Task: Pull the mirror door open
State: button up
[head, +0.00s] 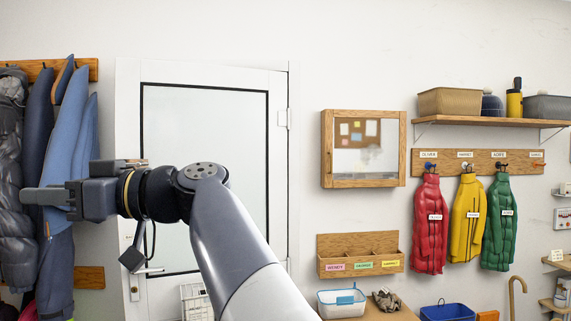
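The mirror door (364,159) is the front of a small wood-framed wall cabinet (399,150) in the middle right of the head view. It appears closed, flush with the frame. Its glass shows a reflected cork board with notes and a blurry grey patch. I cannot make out a handle on it. My gripper (28,197) is at the far left, pointing left, far from the cabinet, in front of the hanging coats. I see it side-on, and whether its fingers are apart is not clear. Nothing visible is held in it.
A wooden pigeonhole rack (347,266) hangs below the cabinet. A shelf (490,121) with boxes and red, yellow and green jackets (467,213) are to its right. A white door (255,170) stands behind my arm.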

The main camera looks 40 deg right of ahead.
aim_at(363, 149)
jog(key=i+l+z, duration=0.15)
jog(key=l+z, duration=0.25)
jog(key=i+l+z, duration=0.1)
jog(key=z, duration=0.35)
jog(key=i+l+z, duration=0.1)
jog(key=i+z, duration=0.5)
jog(key=z, duration=0.2)
jog(key=i+z, duration=0.15)
jog(key=i, duration=0.9)
